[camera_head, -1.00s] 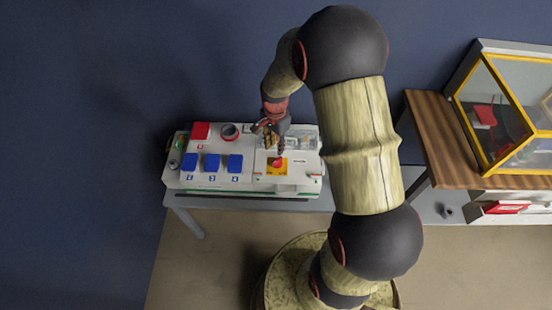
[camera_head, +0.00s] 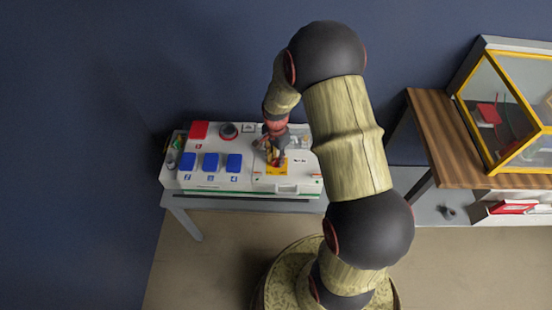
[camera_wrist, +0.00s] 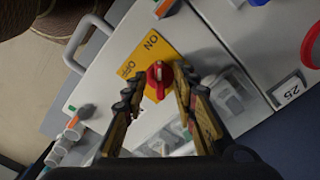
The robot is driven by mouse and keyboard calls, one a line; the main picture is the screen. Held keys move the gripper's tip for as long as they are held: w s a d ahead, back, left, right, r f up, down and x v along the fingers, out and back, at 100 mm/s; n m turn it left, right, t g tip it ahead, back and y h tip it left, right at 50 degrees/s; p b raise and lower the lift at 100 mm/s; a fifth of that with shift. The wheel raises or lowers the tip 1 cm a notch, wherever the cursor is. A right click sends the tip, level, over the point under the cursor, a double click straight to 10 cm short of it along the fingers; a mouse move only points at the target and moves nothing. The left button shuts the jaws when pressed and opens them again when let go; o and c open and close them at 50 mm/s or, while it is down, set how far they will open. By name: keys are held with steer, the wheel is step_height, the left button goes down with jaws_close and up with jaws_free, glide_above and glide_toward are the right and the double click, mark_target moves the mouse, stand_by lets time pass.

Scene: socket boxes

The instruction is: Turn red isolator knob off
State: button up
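The red isolator knob (camera_wrist: 159,76) sits on a yellow plate (camera_wrist: 138,52) marked ON and OFF. In the wrist view its grip points roughly up and down the picture. My gripper (camera_wrist: 160,82) has its two fingers apart, with the tips on either side of the knob. Small gaps seem to remain, and contact cannot be made out. In the head view my gripper (camera_head: 275,155) is over the yellow plate (camera_head: 271,170) and largely hides the knob.
The white socket panel (camera_head: 240,183) stands on a grey table against the blue wall. Blue socket covers (camera_head: 211,162), a red cover (camera_head: 199,130) and a round red-rimmed socket (camera_head: 229,130) lie left of my gripper. A white handle (camera_wrist: 90,42) projects near the plate. A wooden table (camera_head: 450,150) stands right.

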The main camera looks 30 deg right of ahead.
steer(key=shift+c, duration=1.1)
jaws_close()
steer(key=shift+r+n+p, duration=0.1)
steer(key=shift+n+p, duration=0.25)
steer(key=shift+n, duration=0.05)
steer(key=n+p, duration=0.2)
steer(key=n, duration=0.1)
steer(key=shift+s, duration=0.1)
steer(key=n+p, duration=0.2)
steer(key=n, duration=0.1)
steer(key=shift+s+d+n, duration=0.1)
steer(key=shift+n, duration=0.2)
steer(key=n+p, duration=0.2)
steer(key=n, duration=0.3)
steer(key=shift+d, duration=0.1)
steer(key=n+p, duration=0.2)
steer(key=n, duration=0.3)
steer(key=shift+d, duration=0.1)
steer(key=shift+n, duration=0.4)
